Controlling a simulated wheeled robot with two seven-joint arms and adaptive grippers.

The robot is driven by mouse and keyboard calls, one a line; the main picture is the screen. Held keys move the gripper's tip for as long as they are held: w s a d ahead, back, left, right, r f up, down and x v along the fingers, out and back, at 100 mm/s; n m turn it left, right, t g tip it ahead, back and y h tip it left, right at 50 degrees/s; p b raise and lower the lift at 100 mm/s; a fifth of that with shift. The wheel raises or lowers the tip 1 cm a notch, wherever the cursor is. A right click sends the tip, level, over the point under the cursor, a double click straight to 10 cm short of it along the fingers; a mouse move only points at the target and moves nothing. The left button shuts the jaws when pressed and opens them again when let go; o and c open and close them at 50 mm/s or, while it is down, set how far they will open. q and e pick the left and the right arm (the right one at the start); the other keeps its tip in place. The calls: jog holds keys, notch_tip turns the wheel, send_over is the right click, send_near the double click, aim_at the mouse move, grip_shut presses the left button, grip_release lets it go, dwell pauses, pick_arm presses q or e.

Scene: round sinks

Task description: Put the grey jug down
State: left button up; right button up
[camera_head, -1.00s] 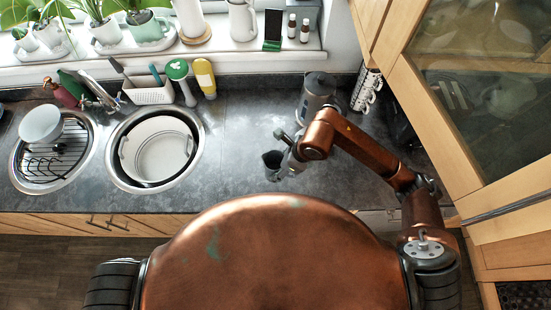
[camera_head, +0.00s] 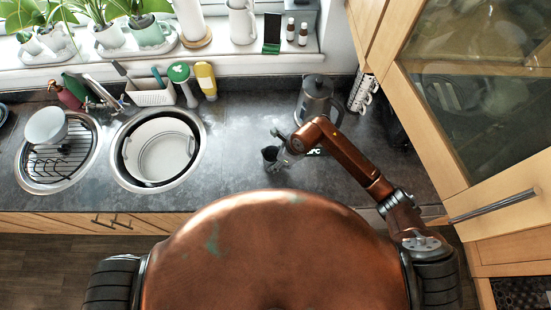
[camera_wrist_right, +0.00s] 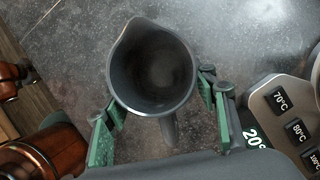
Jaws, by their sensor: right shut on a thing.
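The small grey jug (camera_head: 269,154) is upright over the dark worktop, right of the round sinks. It also shows in the right wrist view (camera_wrist_right: 150,70), mouth up, with its spout to the upper left and its handle towards my gripper. My right gripper (camera_head: 279,147) is shut on the jug, with its green finger pads (camera_wrist_right: 165,125) on either side of the handle end. I cannot tell whether the jug's base touches the worktop. My left gripper is out of view.
A grey kettle (camera_head: 316,99) stands just behind the gripper; its base with temperature buttons (camera_wrist_right: 292,125) is close on the right in the wrist view. The round sink (camera_head: 199,166) is left. A mug rack (camera_head: 363,92) stands behind right. Worktop between sink and jug is clear.

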jog(key=o, duration=1)
jog(key=shift+f, duration=0.15)
jog(key=o, duration=0.4)
